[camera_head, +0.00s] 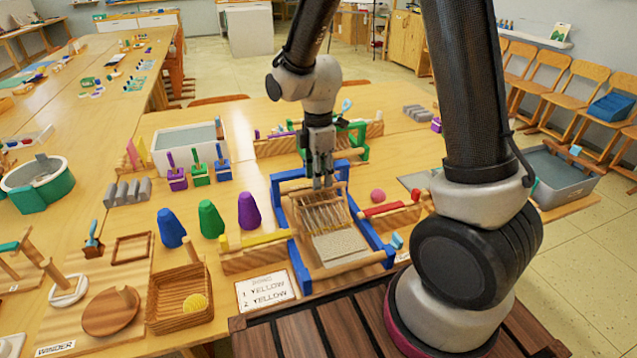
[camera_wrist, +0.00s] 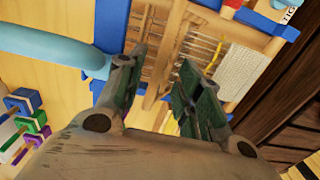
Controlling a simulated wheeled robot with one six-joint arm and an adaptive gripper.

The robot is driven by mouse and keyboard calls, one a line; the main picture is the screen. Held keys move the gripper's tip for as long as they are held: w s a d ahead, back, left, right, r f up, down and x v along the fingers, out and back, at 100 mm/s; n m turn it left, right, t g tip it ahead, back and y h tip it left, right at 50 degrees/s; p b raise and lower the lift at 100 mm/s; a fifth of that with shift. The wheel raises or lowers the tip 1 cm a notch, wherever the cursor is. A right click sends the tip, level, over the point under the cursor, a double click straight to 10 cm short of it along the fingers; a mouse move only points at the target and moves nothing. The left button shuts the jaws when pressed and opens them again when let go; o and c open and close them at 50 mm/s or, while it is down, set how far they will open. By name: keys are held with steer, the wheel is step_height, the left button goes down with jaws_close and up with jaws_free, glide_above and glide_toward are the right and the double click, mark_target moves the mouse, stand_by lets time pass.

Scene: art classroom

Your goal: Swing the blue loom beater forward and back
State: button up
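The blue loom has blue side rails (camera_head: 300,263), with a pale woven cloth (camera_head: 340,246) at its near end. Its wooden beater (camera_head: 322,214), with a comb of thin slats, stands over the threads in the middle. My gripper (camera_head: 322,186) points down just above the beater's far upper side. In the wrist view, the two fingers (camera_wrist: 162,62) are apart, with a wooden bar of the loom (camera_wrist: 166,45) seen between them. I cannot tell whether either finger touches the wood. The loom's cloth (camera_wrist: 238,72) is at the right there.
A green loom (camera_head: 358,140) stands behind. Blue (camera_head: 171,228), green (camera_head: 210,219) and purple (camera_head: 248,211) cones stand left. A yellow bar (camera_head: 265,239) lies left of the loom; a red bar (camera_head: 384,209) and pink ball (camera_head: 377,195) lie right. A card (camera_head: 266,290) lies in front.

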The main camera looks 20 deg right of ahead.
steer(key=shift+f, duration=1.45)
jaws_close()
